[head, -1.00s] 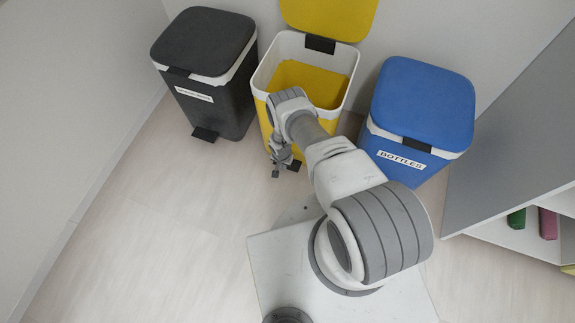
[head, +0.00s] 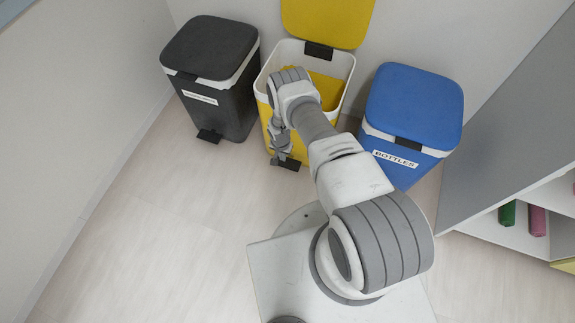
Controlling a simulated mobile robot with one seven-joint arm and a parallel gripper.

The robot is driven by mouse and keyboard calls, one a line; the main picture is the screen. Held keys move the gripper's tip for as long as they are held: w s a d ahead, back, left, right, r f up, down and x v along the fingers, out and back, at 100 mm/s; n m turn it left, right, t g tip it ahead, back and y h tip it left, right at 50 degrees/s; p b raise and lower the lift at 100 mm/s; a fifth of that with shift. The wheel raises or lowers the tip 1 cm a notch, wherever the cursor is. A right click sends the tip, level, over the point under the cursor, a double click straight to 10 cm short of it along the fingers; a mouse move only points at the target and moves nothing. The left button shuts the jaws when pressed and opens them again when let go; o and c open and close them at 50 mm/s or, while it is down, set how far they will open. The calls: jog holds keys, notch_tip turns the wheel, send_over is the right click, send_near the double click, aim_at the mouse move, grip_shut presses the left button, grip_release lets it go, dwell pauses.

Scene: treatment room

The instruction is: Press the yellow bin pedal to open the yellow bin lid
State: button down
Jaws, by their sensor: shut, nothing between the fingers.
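The yellow bin (head: 329,88) stands between two other bins, with its yellow lid (head: 327,22) raised upright at the back and its white rim open. Its dark pedal (head: 288,164) shows at the foot of the bin front. My arm reaches over the bin's front and hides part of it. My gripper (head: 278,160) points down at the pedal's left end and is shut and empty. I cannot tell whether its fingertips touch the pedal.
A black bin (head: 225,95) with a closed lid and its own pedal (head: 209,135) stands to the left. A closed blue bin (head: 417,100) labelled BOTTLES stands to the right. A shelf (head: 520,235) with green and pink items is at far right. The floor at left is clear.

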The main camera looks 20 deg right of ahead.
jog(key=shift+r, duration=0.55)
dwell(0.9)
